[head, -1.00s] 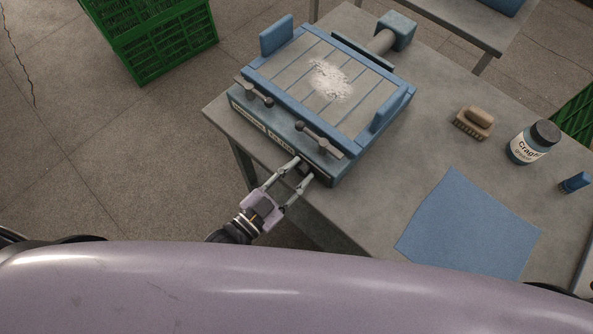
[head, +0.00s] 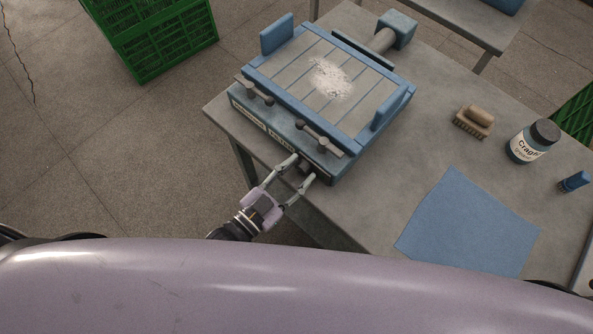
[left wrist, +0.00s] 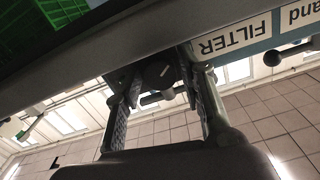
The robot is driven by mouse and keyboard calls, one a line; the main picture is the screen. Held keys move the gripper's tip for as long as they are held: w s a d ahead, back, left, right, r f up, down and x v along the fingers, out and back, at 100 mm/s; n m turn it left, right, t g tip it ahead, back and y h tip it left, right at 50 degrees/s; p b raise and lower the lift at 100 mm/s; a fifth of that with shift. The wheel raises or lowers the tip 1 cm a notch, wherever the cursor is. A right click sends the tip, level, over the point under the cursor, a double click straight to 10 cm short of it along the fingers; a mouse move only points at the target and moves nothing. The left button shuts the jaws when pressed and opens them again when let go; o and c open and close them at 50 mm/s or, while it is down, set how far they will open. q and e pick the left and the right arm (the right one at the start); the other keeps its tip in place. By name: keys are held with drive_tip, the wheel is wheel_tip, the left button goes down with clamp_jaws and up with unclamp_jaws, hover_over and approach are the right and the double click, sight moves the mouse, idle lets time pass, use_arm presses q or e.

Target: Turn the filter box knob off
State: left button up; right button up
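The blue filter box (head: 346,171) sits at the table's near left edge, with labels along its front; one reads FILTER in the left wrist view (left wrist: 233,38), upside down. The dark knob (head: 305,167) is at the right end of the front panel. In the left wrist view the knob (left wrist: 160,75) shows a small light mark. My left gripper (head: 304,169) is open, with one finger on each side of the knob. Its fingertips are very close to the knob; whether they touch it I cannot tell. My right gripper is not in view.
Two grey lever handles (head: 321,139) stand above the front panel. Pale powder (head: 330,80) lies on the slatted top. A brush (head: 473,122), a labelled bottle (head: 533,142) and a blue cloth (head: 468,225) lie to the right on the grey table (head: 375,205). A green crate (head: 150,35) stands at upper left.

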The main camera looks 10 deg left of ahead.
use_arm(q)
drive_tip(key=shift+s+a, duration=0.15)
drive_tip(key=shift+s, duration=0.1)
drive_tip(key=v, duration=1.1)
drive_tip(key=shift+s+a, duration=0.15)
drive_tip(key=shift+s, duration=0.05)
